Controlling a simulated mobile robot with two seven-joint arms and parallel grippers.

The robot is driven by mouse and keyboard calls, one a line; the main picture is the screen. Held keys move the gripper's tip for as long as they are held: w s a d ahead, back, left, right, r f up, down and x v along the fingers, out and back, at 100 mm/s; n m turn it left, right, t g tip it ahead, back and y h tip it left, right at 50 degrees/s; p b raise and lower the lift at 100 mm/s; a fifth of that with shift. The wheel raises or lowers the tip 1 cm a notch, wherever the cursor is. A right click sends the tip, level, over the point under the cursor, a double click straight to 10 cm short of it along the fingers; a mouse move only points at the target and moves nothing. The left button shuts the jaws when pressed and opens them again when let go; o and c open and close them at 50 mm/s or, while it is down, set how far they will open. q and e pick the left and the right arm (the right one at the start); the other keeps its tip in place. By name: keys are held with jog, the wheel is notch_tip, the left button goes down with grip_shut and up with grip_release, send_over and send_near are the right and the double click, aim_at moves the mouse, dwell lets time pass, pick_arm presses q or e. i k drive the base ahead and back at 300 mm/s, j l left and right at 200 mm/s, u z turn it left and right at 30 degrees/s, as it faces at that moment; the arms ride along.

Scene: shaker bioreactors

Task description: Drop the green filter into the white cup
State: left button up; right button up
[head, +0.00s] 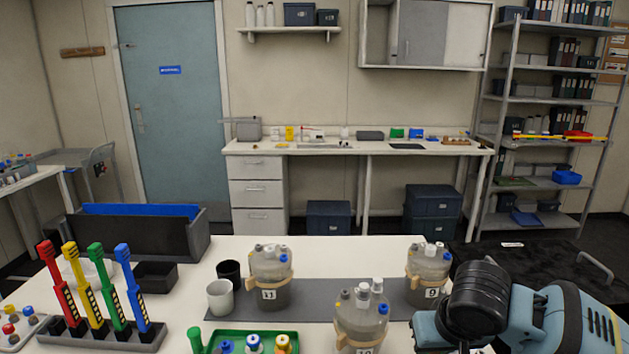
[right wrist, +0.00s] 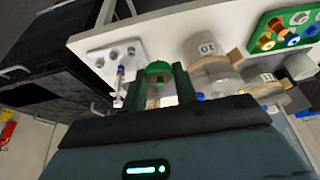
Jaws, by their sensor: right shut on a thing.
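The white cup (head: 220,297) stands upright on the table left of centre in the head view, beside a black cup (head: 230,272). My right gripper (right wrist: 159,88) is shut on the green filter (right wrist: 158,70), whose green round top shows between the two dark fingers in the right wrist view. The filter's lower part is partly hidden by the fingers and gripper body. In the head view my right arm is at the lower right, far from the white cup, with its fingertips out of sight. My left gripper is not in view.
Bottles numbered 11 (head: 270,277), 10 (head: 361,318) and 9 (head: 429,275) stand on a grey mat between cup and right arm. A green tray (head: 217,335) with coloured caps lies in front. A rack (head: 100,344) of coloured pipettes stands left. A white holed block (right wrist: 101,57) is near the filter.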

aim_at(225, 305)
jog(key=i+j, duration=0.1)
jog(key=j, duration=0.5)
jog(key=i+j, duration=0.1)
jog(key=j, duration=0.45)
jog(key=i+j+z, duration=0.1)
jog(key=j, duration=0.5)
jog(key=i+j, duration=0.1)
jog(key=j, duration=1.05)
jog(key=i, duration=0.55)
